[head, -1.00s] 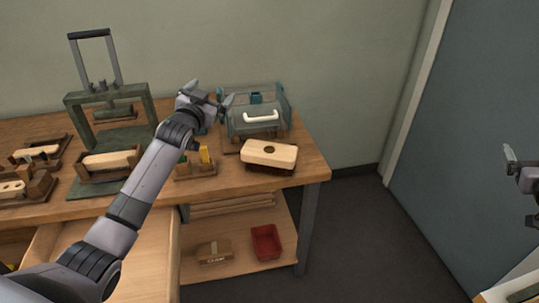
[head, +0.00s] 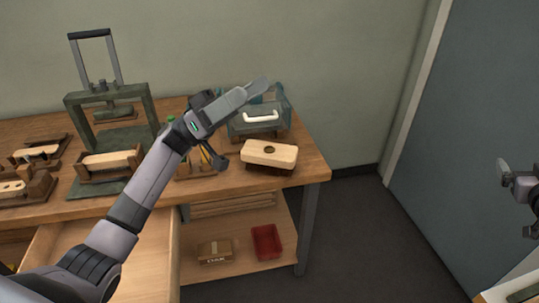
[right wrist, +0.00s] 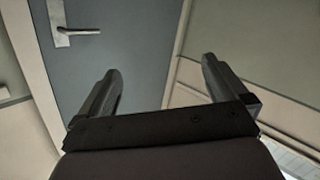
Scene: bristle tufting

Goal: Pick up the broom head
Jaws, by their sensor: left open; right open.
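A pale wooden broom head (head: 269,153) with a dark round hole in its top rests on a dark base near the table's right end. Several similar pale blocks, one of them (head: 108,159) under the green press, sit further left. My left gripper (head: 243,122) is open and empty above the table, its fingers spread wide, up and to the left of the broom head and apart from it. My right gripper (head: 513,180) is at the right edge of the head view, away from the table. In the right wrist view its open fingers (right wrist: 160,72) have nothing between them.
A green press (head: 147,117) stands further left. A red bin (head: 266,242) and a carton (head: 215,251) are on the lower shelf.

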